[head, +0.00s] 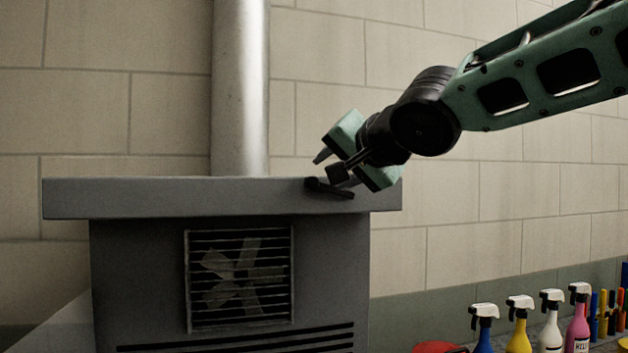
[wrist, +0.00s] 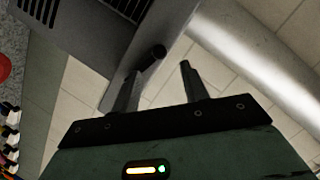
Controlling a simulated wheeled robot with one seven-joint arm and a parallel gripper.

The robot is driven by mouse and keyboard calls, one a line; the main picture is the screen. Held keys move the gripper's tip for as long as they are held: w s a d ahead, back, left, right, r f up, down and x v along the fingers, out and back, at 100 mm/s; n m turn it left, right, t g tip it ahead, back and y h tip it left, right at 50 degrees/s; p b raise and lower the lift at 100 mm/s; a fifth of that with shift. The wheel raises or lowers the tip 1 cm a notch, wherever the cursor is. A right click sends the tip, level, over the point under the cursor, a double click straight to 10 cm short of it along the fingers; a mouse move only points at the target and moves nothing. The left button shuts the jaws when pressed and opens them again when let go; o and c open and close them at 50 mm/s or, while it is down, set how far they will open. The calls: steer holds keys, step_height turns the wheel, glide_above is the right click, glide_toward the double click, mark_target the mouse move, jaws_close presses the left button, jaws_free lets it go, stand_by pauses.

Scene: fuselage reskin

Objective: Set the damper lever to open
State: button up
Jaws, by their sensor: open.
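The damper lever (head: 328,188) is a short dark bar on the front edge of the grey hood (head: 180,198), near its right end. It lies slanted, its right end a little lower. In the wrist view the lever (wrist: 152,56) shows its round dark end beyond my fingertips, nearer the left finger. My gripper (head: 330,165) is open and empty, just above the lever. Its two fingers also show apart in the wrist view (wrist: 158,72). Whether a finger touches the lever cannot be told. No open or closed marking is readable.
A pale metal duct (head: 240,90) rises behind the hood against the block wall. A fan grille (head: 240,278) sits in the grey cabinet below. Several spray bottles (head: 520,325) stand at the lower right. The space right of the hood is clear.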

mark_target(314, 182)
steer(key=p+x, duration=0.1)
steer(key=x, duration=0.8)
jaws_close()
